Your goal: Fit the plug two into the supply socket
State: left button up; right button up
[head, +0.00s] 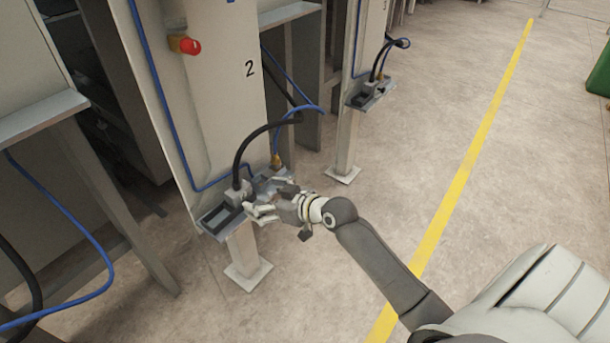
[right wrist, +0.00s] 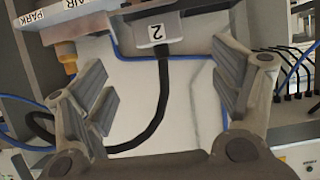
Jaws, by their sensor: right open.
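Plug two (head: 238,194) is a grey block with a thick black cable arching up from it, on the small shelf (head: 212,222) of the column marked 2. In the right wrist view the plug (right wrist: 157,32) carries a label with a 2, and its cable hangs between my fingers. My right gripper (head: 258,202) is open beside the plug, to its right in the head view. In the right wrist view its spread fingers (right wrist: 162,82) stand either side of the cable, apart from the plug. I cannot make out the supply socket for certain. My left gripper is not in view.
A brass air fitting (head: 276,161) with a blue hose sits by the shelf. Labels PARK (right wrist: 27,18) and AIR (right wrist: 76,4) show on its edge. A red button (head: 188,45) is on the column. A second shelf (head: 372,94) stands behind.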

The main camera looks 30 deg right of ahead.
jog(key=s+a+f+m+g+h, duration=0.1)
jog(key=s+f+g, duration=0.1)
jog(key=s+f, duration=0.5)
jog(key=s+a+f+g+h, duration=0.1)
jog(key=s+f+g, duration=0.3)
jog(key=f, duration=0.5)
jog(key=s+f+g+h, duration=0.1)
jog(key=s+f, duration=0.4)
jog(key=s, duration=0.5)
jog(key=s+a+f+g+h, duration=0.1)
jog(key=s+f+g, duration=0.1)
jog(key=s+f, duration=0.4)
jog(key=s, duration=0.3)
jog(key=shift+s+a+f+m+g, duration=0.15)
jog(key=shift+s+a+m+g, duration=0.05)
jog(key=shift+s+m+g, duration=0.2)
